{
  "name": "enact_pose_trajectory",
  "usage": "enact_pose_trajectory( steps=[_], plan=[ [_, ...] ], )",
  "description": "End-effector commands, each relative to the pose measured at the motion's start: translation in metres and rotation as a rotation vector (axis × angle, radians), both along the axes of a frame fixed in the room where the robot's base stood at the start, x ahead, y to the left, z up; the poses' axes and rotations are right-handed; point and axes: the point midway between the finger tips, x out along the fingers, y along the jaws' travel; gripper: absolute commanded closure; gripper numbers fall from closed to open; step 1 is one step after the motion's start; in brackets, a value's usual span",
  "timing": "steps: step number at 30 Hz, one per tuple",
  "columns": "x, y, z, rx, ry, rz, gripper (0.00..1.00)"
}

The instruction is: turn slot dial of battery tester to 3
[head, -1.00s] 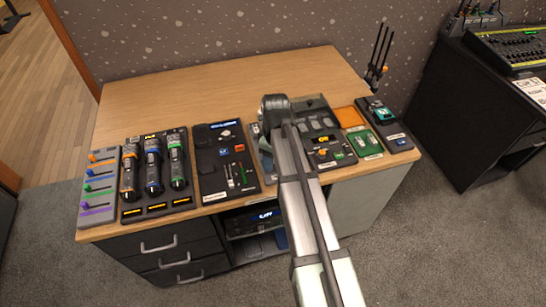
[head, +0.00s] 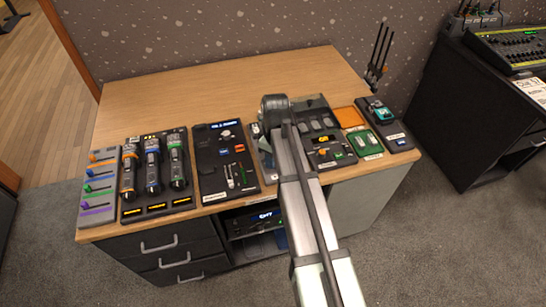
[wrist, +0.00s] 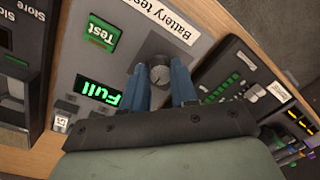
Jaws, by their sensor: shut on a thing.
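The battery tester (wrist: 205,25) is a light grey panel, upside down in the wrist view. It has a green Test button (wrist: 101,33), a lit green display reading "Full" (wrist: 97,90) and a small grey round dial (wrist: 159,73). My gripper (wrist: 160,67) is over the panel, with its two blue fingers on either side of the dial and shut on it. The dial's markings and the number it points to cannot be made out. In the head view my arm hides most of the tester, and only a grey strip (head: 266,160) shows.
A black panel with small faders (head: 223,155) stands left of the tester, and another control panel (head: 325,145) stands close on its right. Flashlight-like units (head: 152,165) and coloured faders (head: 99,185) are farther left. The back of the wooden desk (head: 180,100) is clear.

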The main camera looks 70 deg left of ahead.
Motion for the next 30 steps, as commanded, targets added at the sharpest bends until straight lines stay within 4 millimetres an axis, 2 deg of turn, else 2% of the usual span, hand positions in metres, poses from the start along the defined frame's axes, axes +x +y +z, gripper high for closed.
enact_pose_trajectory(
  steps=[8,30],
  plan=[
    [-0.0002,-0.0003,0.0003,0.000,0.000,-0.127,1.00],
    [-0.0009,-0.0015,0.0004,0.001,0.001,-0.789,1.00]
  ],
)
